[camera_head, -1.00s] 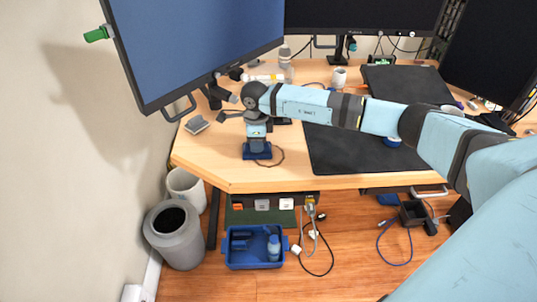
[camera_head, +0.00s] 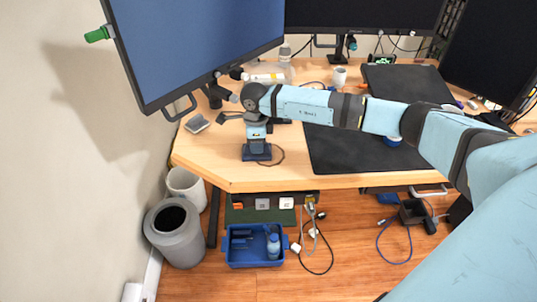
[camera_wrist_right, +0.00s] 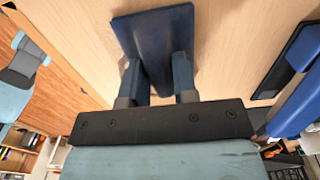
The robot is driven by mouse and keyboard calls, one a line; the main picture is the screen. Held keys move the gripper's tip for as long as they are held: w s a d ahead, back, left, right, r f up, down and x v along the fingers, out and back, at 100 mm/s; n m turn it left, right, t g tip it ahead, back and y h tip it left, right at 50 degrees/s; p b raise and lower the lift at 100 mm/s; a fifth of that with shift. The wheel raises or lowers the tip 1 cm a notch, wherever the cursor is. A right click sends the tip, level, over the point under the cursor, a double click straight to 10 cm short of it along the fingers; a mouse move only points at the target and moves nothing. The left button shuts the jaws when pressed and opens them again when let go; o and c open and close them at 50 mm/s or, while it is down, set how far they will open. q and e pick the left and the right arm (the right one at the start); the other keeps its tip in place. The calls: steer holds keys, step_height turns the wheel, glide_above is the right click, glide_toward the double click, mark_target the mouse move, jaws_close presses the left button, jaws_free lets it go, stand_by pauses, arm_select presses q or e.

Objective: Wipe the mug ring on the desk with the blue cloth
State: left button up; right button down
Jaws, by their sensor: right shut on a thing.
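The blue cloth (camera_head: 248,157) is a dark blue, flat piece near the desk's front left edge. My right gripper (camera_head: 257,147) points down and is shut on the cloth, which spreads out beneath its fingers at the desk top. In the right wrist view the cloth (camera_wrist_right: 150,30) extends beyond the two fingers (camera_wrist_right: 157,72). The mug ring (camera_head: 283,157) shows as a thin dark arc just right of the cloth. The rest of the ring is hidden by cloth and gripper. My left gripper is not in view.
A black desk mat (camera_head: 335,152) lies right of the ring, under my right arm. A large monitor (camera_head: 190,45) overhangs the left side. A grey stand-like item (camera_head: 197,123) and a white mug (camera_head: 339,77) are farther back. The wood desk (camera_head: 215,165) is bare around the cloth.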

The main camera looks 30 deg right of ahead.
mark_target(261, 158)
steer(key=shift+s+a+p, duration=0.25)
steer(key=shift+s+a, duration=0.05)
steer(key=shift+s, duration=0.3)
steer(key=shift+s+a+p, duration=0.25)
steer(key=shift+s+a, duration=0.05)
steer(key=shift+s, duration=0.25)
steer(key=shift+s+d+p, duration=0.2)
steer(key=shift+s+p, duration=0.1)
steer(key=shift+s, duration=0.2)
steer(key=shift+s+d+p, duration=0.15)
steer(key=shift+s+d, duration=0.05)
steer(key=shift+s, duration=0.35)
steer(key=shift+s+d+p, duration=0.15)
steer(key=shift+s, duration=0.35)
steer(key=shift+s+d, duration=0.25)
steer(key=shift+d, duration=0.55)
steer(key=shift+s+d, duration=0.25)
steer(key=shift+d, duration=0.55)
